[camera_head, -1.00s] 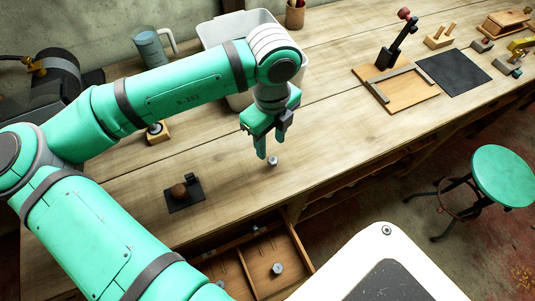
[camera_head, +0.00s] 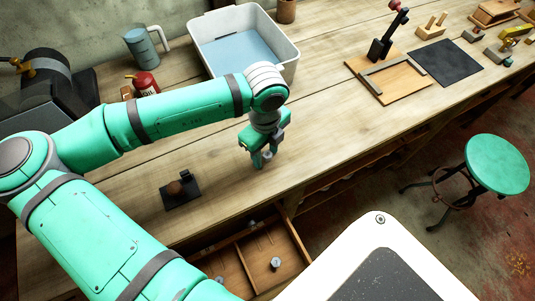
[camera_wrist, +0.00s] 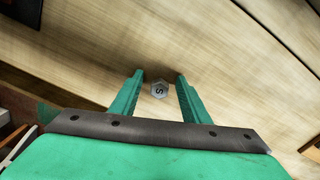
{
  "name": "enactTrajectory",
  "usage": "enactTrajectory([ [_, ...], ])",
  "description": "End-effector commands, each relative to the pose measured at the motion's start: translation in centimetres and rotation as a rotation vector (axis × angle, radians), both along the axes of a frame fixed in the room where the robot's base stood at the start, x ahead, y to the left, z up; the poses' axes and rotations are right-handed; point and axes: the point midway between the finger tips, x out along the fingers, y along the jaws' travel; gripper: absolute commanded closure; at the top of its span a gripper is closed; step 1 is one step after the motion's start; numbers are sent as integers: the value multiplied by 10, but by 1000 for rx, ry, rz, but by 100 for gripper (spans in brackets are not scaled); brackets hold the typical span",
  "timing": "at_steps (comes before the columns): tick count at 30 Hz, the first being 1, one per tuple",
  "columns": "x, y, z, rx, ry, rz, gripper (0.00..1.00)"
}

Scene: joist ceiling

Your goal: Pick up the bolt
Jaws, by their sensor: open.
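The bolt (camera_wrist: 158,90) shows its grey hexagonal head, marked with an S-like sign, in the wrist view. It stands on the wooden workbench between the two green fingers of my gripper (camera_wrist: 160,76), with a gap on each side. In the head view, the bolt (camera_head: 267,154) is small and partly hidden by the fingers. My gripper (camera_head: 264,160) points down close over it, near the front edge of the bench. The jaws are open, and nothing is gripped.
An open drawer (camera_head: 262,249) below the bench front holds small metal pieces. A black plate with a brown ball (camera_head: 175,188) lies to the left. A white bin (camera_head: 289,46) stands behind the arm. A green stool (camera_head: 497,164) is at the right. The bench right of my gripper is clear.

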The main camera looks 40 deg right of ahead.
Motion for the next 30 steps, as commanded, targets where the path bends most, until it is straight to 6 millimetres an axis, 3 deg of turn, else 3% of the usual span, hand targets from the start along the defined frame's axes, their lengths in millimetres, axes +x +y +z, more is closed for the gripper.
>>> enactTrajectory([
  [2,0,0,0,0,0,0,63],
  [6,0,0,0,0,0,0,96],
  [7,0,0,0,0,0,0,100],
  [20,0,0,6,0,0,0,100],
  [26,0,-1,31,-1,-2,-2,100],
  [30,-1,22,57,-2,-1,3,100],
])
